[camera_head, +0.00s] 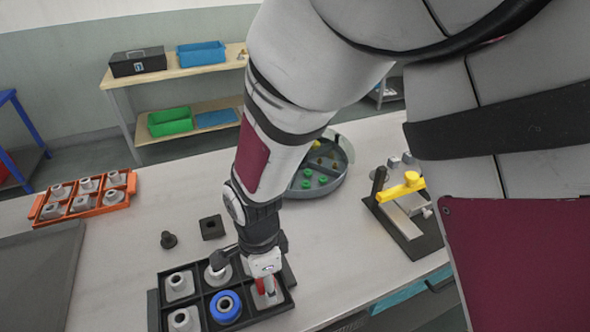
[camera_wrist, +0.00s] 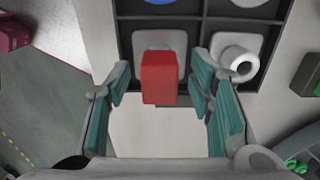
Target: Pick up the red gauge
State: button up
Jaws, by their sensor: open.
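The red gauge (camera_wrist: 160,78) stands in a compartment of the black divided tray (camera_head: 292,306), on a grey base. In the wrist view it lies between the two teal-padded fingers of my gripper (camera_wrist: 160,85), with a gap on each side. My gripper is open. In the head view my gripper (camera_head: 264,280) is over the tray's right part and hides most of the red gauge (camera_head: 260,286).
Neighbouring compartments hold a blue ring part (camera_head: 226,307) and grey fittings (camera_head: 180,285). A dark knob (camera_head: 168,240) and a black square block (camera_head: 212,228) lie behind the tray. A round grey bin (camera_head: 322,183) and a yellow-handled clamp (camera_head: 400,190) stand farther back.

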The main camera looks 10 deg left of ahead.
grip_shut()
jog(key=shift+r, duration=0.1)
